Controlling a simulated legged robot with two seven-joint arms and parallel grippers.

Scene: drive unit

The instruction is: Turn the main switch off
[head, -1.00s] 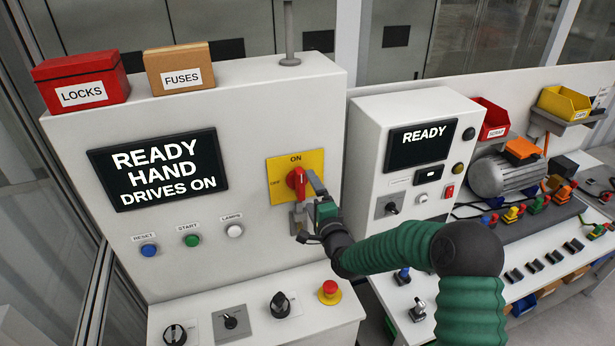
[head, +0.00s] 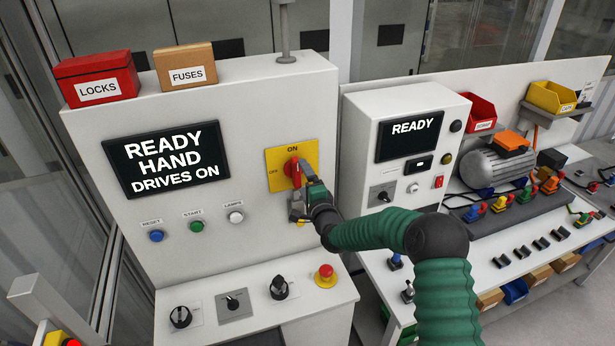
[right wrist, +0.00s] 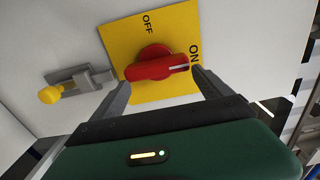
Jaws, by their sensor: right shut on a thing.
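The main switch is a red rotary handle (head: 291,170) on a yellow plate (head: 275,158) marked ON and OFF, on the front of the left cabinet. In the right wrist view the red handle (right wrist: 158,66) has its white mark toward ON. My right gripper (head: 302,180) is at the handle and partly covers it. In the wrist view its two fingers (right wrist: 160,78) stand at either end of the handle, shut on it. The cabinet screen (head: 165,161) reads READY HAND DRIVES ON. My left gripper is not in view.
A grey latch with a yellow knob (right wrist: 50,95) sits beside the plate. Reset, start and lamps buttons (head: 196,226) are to the left. A red emergency stop (head: 326,272) and several knobs are on the lower panel. A second cabinet (head: 360,150) stands close on the right.

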